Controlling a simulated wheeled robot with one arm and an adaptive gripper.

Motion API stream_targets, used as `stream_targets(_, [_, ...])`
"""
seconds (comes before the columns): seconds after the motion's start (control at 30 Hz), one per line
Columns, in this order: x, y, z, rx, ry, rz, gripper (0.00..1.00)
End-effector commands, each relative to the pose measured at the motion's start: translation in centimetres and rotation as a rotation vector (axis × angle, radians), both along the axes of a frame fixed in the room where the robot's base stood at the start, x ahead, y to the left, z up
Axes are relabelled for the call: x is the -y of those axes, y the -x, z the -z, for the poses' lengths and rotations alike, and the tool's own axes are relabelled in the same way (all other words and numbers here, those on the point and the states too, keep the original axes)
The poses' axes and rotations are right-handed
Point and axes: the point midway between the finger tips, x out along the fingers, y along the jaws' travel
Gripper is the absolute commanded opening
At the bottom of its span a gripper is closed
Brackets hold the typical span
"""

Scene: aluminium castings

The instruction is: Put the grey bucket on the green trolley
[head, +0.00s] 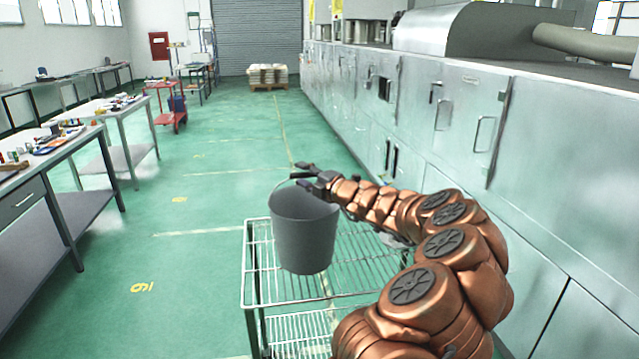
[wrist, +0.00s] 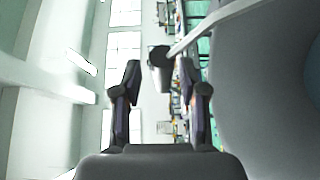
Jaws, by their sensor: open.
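The grey bucket (head: 304,235) is upright over the top shelf of a wire trolley (head: 375,265). I cannot tell whether its base rests on the wires. The trolley looks bare metal, with green floor showing through it. My gripper (head: 308,174) is open at the bucket's rim, on its far side. In the wrist view the bucket's grey wall (wrist: 265,90) fills the right side. Its pale handle (wrist: 215,25) slants down to a dark grip (wrist: 160,58) beyond and between my open fingertips (wrist: 160,85).
Grey machine cabinets (head: 450,125) line the right side, close to my arm. Workbenches (head: 45,160) with small items stand on the left. A red cart (head: 168,110) and a loaded pallet (head: 267,76) are farther back. The green floor aisle between is clear.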

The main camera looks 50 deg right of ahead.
Motion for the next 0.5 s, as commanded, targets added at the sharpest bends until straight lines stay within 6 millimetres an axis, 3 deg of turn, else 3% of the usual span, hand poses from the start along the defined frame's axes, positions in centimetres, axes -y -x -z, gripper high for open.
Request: stream_targets(0.5, [-0.2, 6.4, -0.1, 0.002, 0.001, 0.004, 0.42])
